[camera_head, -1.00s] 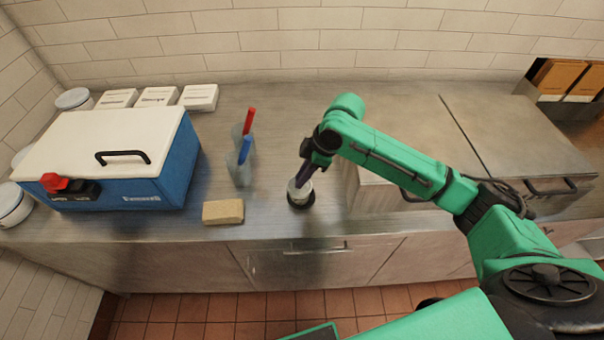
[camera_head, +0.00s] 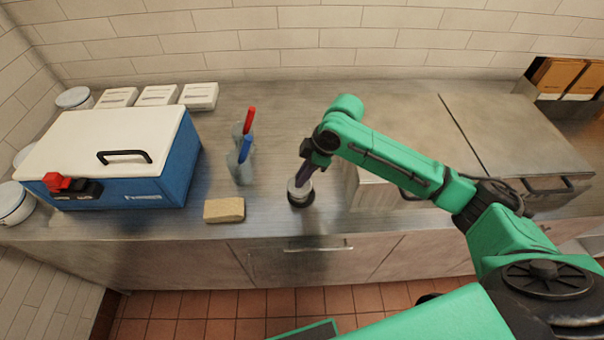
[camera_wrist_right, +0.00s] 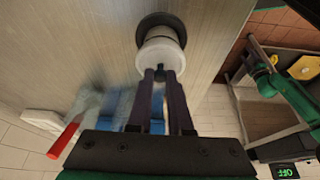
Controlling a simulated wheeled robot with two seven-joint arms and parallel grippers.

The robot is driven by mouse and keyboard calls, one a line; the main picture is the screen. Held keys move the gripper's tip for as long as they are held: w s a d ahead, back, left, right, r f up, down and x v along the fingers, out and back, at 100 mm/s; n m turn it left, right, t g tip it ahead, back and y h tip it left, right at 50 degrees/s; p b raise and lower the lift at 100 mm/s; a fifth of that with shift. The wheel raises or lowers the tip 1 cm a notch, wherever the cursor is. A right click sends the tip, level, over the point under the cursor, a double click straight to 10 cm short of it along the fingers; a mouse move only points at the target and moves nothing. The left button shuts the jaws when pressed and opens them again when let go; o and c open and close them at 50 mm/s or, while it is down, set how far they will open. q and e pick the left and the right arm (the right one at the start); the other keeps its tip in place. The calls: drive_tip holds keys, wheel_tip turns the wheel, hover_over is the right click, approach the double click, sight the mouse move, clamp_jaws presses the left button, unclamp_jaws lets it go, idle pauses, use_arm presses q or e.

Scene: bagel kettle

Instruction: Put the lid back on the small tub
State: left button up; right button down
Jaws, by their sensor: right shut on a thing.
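The small tub (camera_head: 300,197) is a pale round container upright on a dark round base, near the counter's front edge at the middle of the head view. It also shows in the right wrist view (camera_wrist_right: 160,50). My right gripper (camera_head: 301,179) points down at its top, and its fingers (camera_wrist_right: 160,76) are shut on a small dark knob, which I take to be the lid's. The pale lid (camera_wrist_right: 163,60) appears at the tub's top; the fingers partly hide it, and I cannot tell whether it is fully seated. My left gripper is not in view.
A tan sponge-like block (camera_head: 224,210) lies left of the tub. Behind it stand clear holders with a blue-handled (camera_head: 245,148) and a red-handled tool (camera_head: 249,120). A blue box with a white top (camera_head: 110,150) is further left. A metal box (camera_head: 375,190) is close on the right.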

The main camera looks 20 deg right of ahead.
drive_tip(key=shift+p, duration=0.5)
idle(0.5)
drive_tip(key=shift+c, duration=1.4)
unclamp_jaws()
wheel_tip(320, 180, up, 5)
drive_tip(key=p, duration=0.5)
drive_tip(key=shift+p, duration=0.35)
drive_tip(key=shift+r+p, duration=0.4)
drive_tip(key=shift+r, duration=0.6)
clamp_jaws()
